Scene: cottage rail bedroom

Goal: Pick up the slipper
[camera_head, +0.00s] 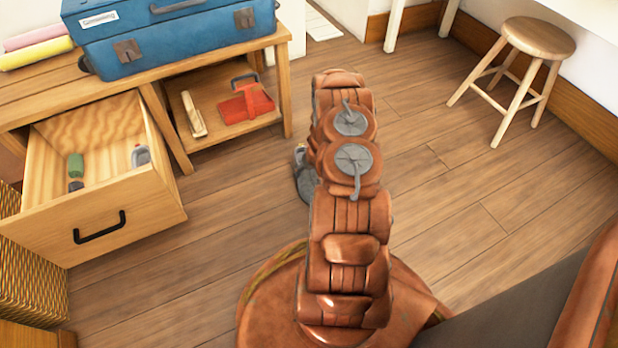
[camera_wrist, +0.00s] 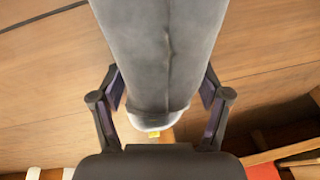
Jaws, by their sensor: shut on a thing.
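The grey slipper (camera_wrist: 160,50) fills the upper middle of the wrist view, with a pale rounded end towards my gripper and a small yellow spot there. My gripper (camera_wrist: 160,88) has one dark finger on each side of the slipper and is shut on it. In the head view a part of the slipper (camera_head: 306,183) shows at the left edge of my arm; the rest is hidden behind the arm. My fingers are hidden in the head view. I cannot tell how far the slipper is above the floor.
An open drawer (camera_head: 110,215) with small items juts out at left. Above it a desk (camera_head: 215,52) bears a blue case (camera_head: 170,30); its low shelf (camera_head: 222,133) holds a red item (camera_head: 246,103). A wooden stool (camera_head: 538,38) stands at upper right. Floor between is clear.

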